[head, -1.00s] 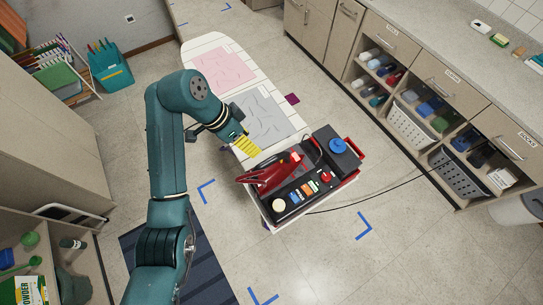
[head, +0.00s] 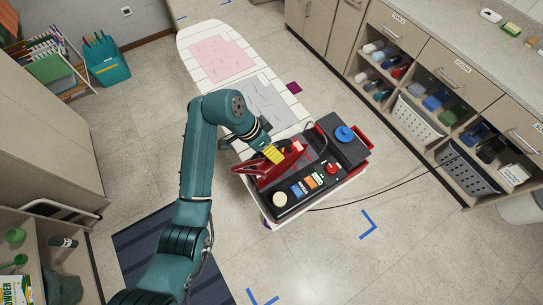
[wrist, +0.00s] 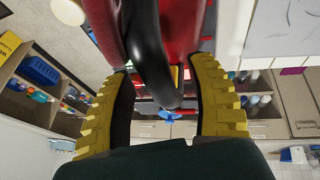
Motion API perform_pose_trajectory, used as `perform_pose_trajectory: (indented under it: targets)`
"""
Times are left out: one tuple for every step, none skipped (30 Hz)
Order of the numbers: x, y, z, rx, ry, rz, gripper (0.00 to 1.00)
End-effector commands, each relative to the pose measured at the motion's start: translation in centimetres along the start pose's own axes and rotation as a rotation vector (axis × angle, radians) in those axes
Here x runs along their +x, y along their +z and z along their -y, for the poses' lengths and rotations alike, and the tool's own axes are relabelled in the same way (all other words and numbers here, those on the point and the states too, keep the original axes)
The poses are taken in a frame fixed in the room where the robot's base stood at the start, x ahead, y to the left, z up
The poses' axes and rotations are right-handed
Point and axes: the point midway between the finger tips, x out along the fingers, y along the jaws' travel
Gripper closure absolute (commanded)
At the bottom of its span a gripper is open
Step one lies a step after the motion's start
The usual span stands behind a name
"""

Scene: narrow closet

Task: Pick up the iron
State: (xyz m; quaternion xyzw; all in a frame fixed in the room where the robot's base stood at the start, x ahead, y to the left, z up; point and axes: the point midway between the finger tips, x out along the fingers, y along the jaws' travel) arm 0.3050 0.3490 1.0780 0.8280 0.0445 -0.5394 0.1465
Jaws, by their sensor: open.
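The red iron (head: 272,171) rests on the dark station at the near end of the ironing board (head: 262,100). In the wrist view the iron's red body (wrist: 190,25) and its black handle (wrist: 150,55) lie between the two yellow fingers. My gripper (head: 278,152) is at the iron in the head view and hides part of it. In the wrist view my gripper (wrist: 165,100) is open, with gaps visible between the fingers and the handle. I cannot tell whether either finger touches the iron.
The dark station (head: 345,152) has a blue round knob (head: 344,133), a red button and several coloured labels. A black cord (head: 400,190) runs right towards the cabinets. Drawers and baskets (head: 420,113) line the right side. A shelf unit stands at left.

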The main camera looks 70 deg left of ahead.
Motion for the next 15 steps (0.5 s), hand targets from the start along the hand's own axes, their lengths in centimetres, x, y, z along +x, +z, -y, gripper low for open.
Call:
perform_pose_trajectory:
  targets:
    - [-0.02,-0.01,0.01,0.000,0.000,0.000,0.43]
    - [-0.02,-0.01,0.01,0.000,0.000,0.000,0.43]
    - [-0.02,0.00,0.01,0.000,0.000,0.000,0.43]
    - [-0.02,0.00,0.01,0.000,0.000,0.000,0.42]
    - [-0.02,0.00,0.00,0.000,0.000,0.000,0.48]
    - [-0.02,0.00,0.01,0.000,0.000,0.000,0.55]
    - [-0.03,0.00,0.01,0.000,0.000,0.000,0.61]
    - [-0.03,0.00,0.01,0.000,0.000,0.000,0.67]
    - [-0.03,0.00,0.00,0.000,0.000,0.000,0.74]
    - [-0.03,0.00,0.00,0.000,0.000,0.000,0.80]
    - [-0.03,0.00,0.00,0.000,0.000,0.000,0.86]
    - [-0.04,0.00,0.00,0.000,0.000,0.000,0.94]
    - [-0.04,0.00,0.00,0.000,0.000,0.000,0.99]
    - [-0.04,0.00,0.00,0.000,0.000,0.000,1.00]
    - [-0.04,0.00,0.00,0.000,0.000,0.000,1.00]
